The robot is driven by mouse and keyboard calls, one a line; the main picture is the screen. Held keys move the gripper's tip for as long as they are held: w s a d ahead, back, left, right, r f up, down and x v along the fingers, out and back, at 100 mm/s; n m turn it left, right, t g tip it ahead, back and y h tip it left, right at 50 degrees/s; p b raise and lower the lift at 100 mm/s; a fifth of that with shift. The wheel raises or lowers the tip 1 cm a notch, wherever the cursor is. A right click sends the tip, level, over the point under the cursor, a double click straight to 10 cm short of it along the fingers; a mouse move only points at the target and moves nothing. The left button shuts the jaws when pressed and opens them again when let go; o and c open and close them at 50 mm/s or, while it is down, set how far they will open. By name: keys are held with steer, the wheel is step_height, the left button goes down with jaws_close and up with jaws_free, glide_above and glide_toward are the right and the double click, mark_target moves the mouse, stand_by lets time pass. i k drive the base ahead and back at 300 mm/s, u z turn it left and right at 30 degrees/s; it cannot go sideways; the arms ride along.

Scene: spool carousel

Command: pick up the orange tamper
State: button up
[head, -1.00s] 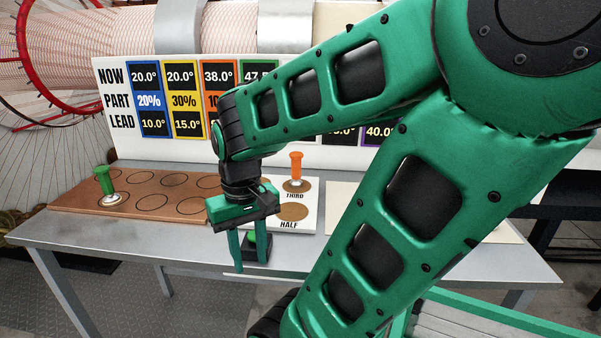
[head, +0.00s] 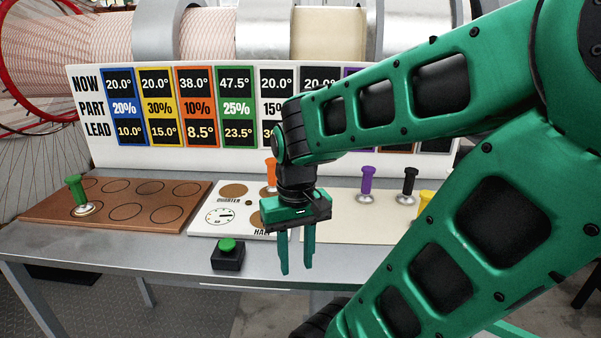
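The orange tamper (head: 270,172) stands upright on the white board (head: 205,229) at the back of the table. My gripper (head: 297,268) points down in front of the white board, nearer the camera than the tamper. Its two green fingers are apart with nothing between them.
A green tamper (head: 77,194) stands on the brown board (head: 120,218) at left. A purple tamper (head: 367,184), a black tamper (head: 408,184) and a partly hidden yellow one (head: 425,203) stand right. A green button (head: 228,250) sits at the front. A numbered panel (head: 84,122) rises behind.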

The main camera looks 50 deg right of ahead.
mark_target(272, 163)
steer(key=z, duration=2.3)
steer(key=k, duration=0.8)
steer(key=u, duration=0.95)
steer(key=i, duration=1)
steer(key=u, duration=0.1)
